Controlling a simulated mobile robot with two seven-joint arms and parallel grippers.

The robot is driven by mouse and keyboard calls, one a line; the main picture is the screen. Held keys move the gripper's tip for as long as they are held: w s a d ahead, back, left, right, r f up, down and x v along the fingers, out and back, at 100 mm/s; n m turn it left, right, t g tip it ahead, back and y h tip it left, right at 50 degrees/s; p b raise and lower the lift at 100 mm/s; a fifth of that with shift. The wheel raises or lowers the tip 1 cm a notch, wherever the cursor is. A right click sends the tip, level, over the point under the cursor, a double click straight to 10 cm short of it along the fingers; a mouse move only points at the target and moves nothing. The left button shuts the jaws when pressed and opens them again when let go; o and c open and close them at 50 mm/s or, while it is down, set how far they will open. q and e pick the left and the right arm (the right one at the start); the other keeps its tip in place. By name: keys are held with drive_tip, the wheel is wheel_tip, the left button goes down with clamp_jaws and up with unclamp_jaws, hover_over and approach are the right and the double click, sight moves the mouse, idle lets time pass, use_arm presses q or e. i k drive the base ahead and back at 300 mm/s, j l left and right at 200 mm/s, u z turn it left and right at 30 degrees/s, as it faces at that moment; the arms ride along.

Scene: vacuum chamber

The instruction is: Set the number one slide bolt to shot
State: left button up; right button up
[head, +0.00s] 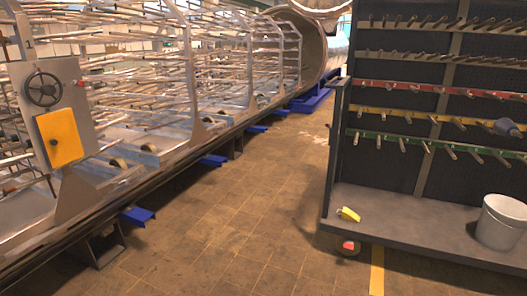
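A grey panel (88,122) marked with a 1 stands at the left, on the near end of the long rack. It carries a black handwheel (43,89) and, below that, a yellow plate (60,137) with a small dark knob. A small red-tipped part (81,83) sits at the panel's right edge. It is too small to tell whether this is the number one slide bolt, and I cannot make out a bolt or its position. Neither of my grippers is in view.
The long metal rack (193,70) runs back to a round chamber opening (313,48). Blue feet (137,216) stick out along its base. The tiled floor between is clear.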

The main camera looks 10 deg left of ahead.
sight(126, 182)
drive_tip(key=i+j+u, duration=0.1)
drive_tip(key=i+u, duration=0.5)
drive_tip(key=u, duration=0.15)
drive_tip(key=i+l+u, duration=0.1)
drive_tip(key=i+u, duration=0.8)
drive_tip(key=i+j+z, duration=0.2)
drive_tip(key=i, duration=0.35)
drive_tip(key=i+j+z, duration=0.15)
drive_tip(key=i, duration=0.45)
drive_tip(key=i+j+z, duration=0.2)
drive_tip(key=i+j, duration=0.15)
drive_tip(key=i, duration=0.2)
drive_tip(key=i+j+z, duration=0.2)
drive_tip(key=i+j, duration=0.2)
drive_tip(key=i, duration=0.1)
